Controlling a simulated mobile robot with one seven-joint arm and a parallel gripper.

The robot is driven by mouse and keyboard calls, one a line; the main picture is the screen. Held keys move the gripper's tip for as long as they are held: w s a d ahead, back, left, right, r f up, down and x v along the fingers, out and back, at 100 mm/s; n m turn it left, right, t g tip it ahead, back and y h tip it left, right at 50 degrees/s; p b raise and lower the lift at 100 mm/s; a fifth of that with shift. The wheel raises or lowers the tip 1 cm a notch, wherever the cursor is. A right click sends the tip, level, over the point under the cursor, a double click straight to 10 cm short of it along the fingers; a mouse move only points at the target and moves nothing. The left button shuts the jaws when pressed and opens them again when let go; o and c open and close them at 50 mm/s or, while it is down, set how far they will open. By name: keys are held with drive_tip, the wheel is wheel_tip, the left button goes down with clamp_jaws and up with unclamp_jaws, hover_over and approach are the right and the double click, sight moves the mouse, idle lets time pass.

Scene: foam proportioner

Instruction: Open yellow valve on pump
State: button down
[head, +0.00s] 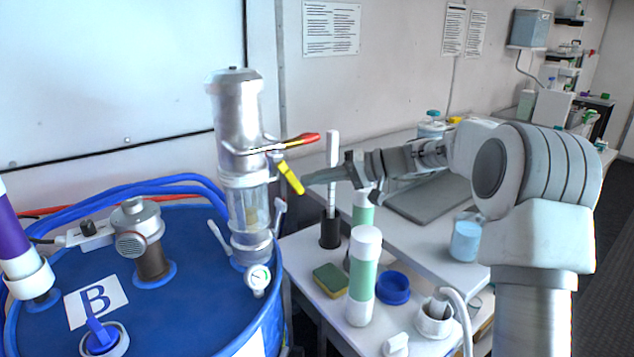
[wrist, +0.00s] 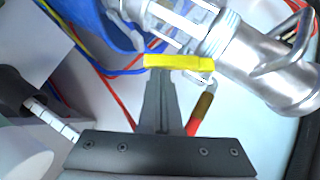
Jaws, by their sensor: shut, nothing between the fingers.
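The pump (head: 236,150) is a silver cylinder with a clear lower section, standing upright on the blue drum. The yellow valve handle (head: 291,177) sticks out from its right side, slanting down to the right. A red and yellow lever (head: 297,141) sits just above it. My gripper (head: 308,179) is shut and empty, its tip right beside the yellow handle. In the wrist view the yellow handle (wrist: 180,62) lies across the closed fingertips (wrist: 160,82); I cannot tell whether they touch. The pump (wrist: 262,62) also shows there at upper right.
The blue drum (head: 190,235) carries a grey motor fitting (head: 140,228) and a gauge (head: 259,279). A white bench to the right holds a green-white bottle (head: 364,275), a sponge (head: 330,281), a blue cap (head: 393,288) and a tall white stick in a dark holder (head: 330,230).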

sight(298, 192)
drive_tip(key=shift+s+a+f+m+y+b, duration=0.15)
drive_tip(key=shift+a+f+m+y+b, duration=0.05)
drive_tip(key=shift+f+m+y+b, duration=0.25)
drive_tip(key=shift+s+a+f+m+y+b, duration=0.2)
drive_tip(key=shift+f+m+y+b, duration=0.15)
drive_tip(key=shift+f+y+b, duration=0.15)
drive_tip(key=shift+s+a+f+m+y+b, duration=0.2)
drive_tip(key=shift+a+m+y+b, duration=0.15)
drive_tip(key=shift+m+y+b, duration=0.2)
drive_tip(key=shift+s+a+f+m+y+b, duration=0.2)
drive_tip(key=shift+a+m+y+b, duration=0.1)
drive_tip(key=shift+m+y+b, duration=0.15)
drive_tip(key=shift+w, duration=0.1)
